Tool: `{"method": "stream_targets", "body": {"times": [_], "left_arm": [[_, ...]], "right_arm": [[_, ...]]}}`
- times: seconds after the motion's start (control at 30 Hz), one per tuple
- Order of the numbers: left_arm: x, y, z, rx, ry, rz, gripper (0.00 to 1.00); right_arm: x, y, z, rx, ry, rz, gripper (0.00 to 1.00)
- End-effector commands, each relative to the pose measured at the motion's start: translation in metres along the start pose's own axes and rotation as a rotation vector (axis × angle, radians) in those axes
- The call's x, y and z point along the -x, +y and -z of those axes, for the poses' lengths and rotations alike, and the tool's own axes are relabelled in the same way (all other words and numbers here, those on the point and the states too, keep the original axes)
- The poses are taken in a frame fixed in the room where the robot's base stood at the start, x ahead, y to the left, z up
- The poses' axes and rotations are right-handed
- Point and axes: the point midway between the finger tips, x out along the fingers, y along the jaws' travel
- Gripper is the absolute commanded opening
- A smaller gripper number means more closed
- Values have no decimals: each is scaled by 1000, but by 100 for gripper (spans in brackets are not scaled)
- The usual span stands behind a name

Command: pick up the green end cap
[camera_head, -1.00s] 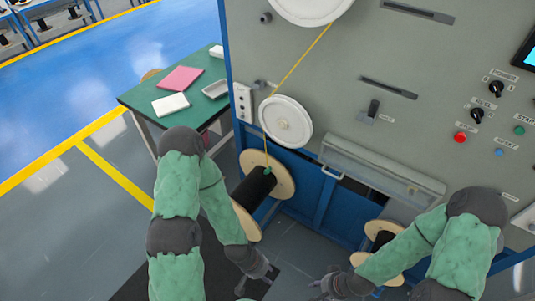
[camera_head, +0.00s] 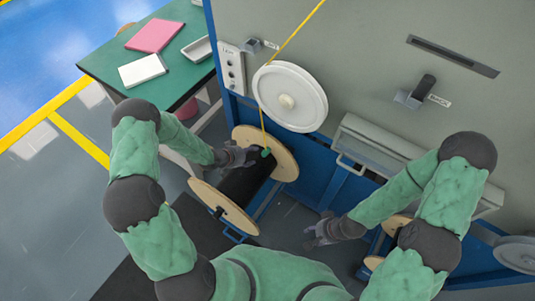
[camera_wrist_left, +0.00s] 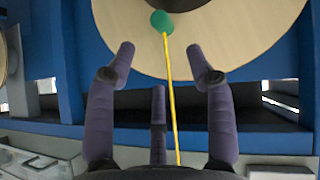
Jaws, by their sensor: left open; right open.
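The green end cap (camera_head: 266,153) sits at the end of the yellow cable, by the black core of the large wooden spool. In the left wrist view the cap (camera_wrist_left: 161,21) lies against the spool's pale wooden flange (camera_wrist_left: 130,50), with the yellow cable (camera_wrist_left: 171,95) running from it down between my fingers. My left gripper (camera_head: 250,155) is open and close beside the cap; in its wrist view the fingertips (camera_wrist_left: 160,52) stand apart, with the cap just beyond them. My right gripper (camera_head: 312,235) is open and empty, low in front of the machine.
The grey machine (camera_head: 370,70) with a white pulley (camera_head: 290,97) stands behind the spool. A green table (camera_head: 190,60) with a pink item, a white item and a tray is at the upper left. A smaller spool (camera_head: 397,224) is partly hidden by my right arm.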

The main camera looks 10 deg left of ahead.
Motion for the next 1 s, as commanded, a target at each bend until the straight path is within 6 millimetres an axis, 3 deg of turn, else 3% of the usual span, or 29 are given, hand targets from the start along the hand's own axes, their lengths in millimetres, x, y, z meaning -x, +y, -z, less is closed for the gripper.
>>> {"method": "stream_targets", "body": {"times": [0.3, 0.67, 1.0], "left_arm": [[-44, -2, -1, -11, 3, -2, 54], [-64, -2, -2, -9, 3, -2, 54], [-106, -4, -5, -9, 3, -2, 54]], "right_arm": [[-18, 6, 2, 0, 2, 0, 44], [-28, 10, 2, 1, 2, 0, 44], [-51, 18, 3, 0, 1, 0, 44]]}}
